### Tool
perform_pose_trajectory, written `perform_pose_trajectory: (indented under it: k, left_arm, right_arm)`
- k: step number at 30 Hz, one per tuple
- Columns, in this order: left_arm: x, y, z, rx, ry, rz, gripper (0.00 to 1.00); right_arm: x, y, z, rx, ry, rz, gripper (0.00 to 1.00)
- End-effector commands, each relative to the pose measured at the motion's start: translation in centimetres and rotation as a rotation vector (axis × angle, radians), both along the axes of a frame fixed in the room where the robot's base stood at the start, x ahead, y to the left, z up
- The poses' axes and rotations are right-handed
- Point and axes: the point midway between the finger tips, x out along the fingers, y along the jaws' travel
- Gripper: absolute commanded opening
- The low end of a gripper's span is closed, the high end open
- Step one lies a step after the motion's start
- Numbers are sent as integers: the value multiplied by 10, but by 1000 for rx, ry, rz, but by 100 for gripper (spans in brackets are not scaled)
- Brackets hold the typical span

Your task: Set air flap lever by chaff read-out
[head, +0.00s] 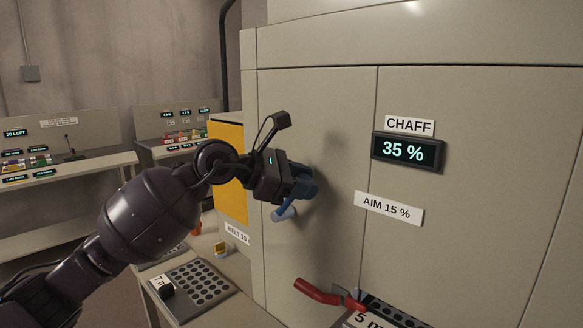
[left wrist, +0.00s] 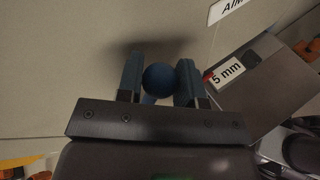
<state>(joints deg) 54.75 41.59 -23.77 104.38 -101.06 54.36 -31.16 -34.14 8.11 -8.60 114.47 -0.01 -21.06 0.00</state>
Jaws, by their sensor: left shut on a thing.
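My left gripper (head: 306,184) is at the front of the large beige machine (head: 310,90), left of the read-out. Its blue fingers are shut on the blue air flap lever (head: 284,214), whose light blue end sticks out below them. In the left wrist view the lever's round blue knob (left wrist: 160,79) sits between the two fingertips (left wrist: 160,82). The chaff read-out (head: 405,151) shows 35 % in green digits. A white label (head: 389,208) below it reads AIM 15 %. The lever's pivot is hidden. My right gripper is not in view.
A red handle (head: 325,293) juts out low on the machine, beside a perforated tray labelled 5 mm (head: 375,318). Another perforated tray (head: 193,289), labelled 7 mm, lies on a bench at lower left. A yellow panel (head: 229,172) stands behind my gripper. Benches with small displays stand at far left.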

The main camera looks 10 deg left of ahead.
Motion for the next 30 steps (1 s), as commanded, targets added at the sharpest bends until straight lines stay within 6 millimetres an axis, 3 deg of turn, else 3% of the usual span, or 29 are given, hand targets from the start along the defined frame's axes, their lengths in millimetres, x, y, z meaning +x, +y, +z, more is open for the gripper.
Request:
perform_pose_trajectory:
  k: [15,30]
  left_arm:
    - [-16,-24,-30,284,-190,-2,0]
    - [-18,-27,-37,338,-223,0,0]
  right_arm:
    - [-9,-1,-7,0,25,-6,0]
    - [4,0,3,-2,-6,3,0]
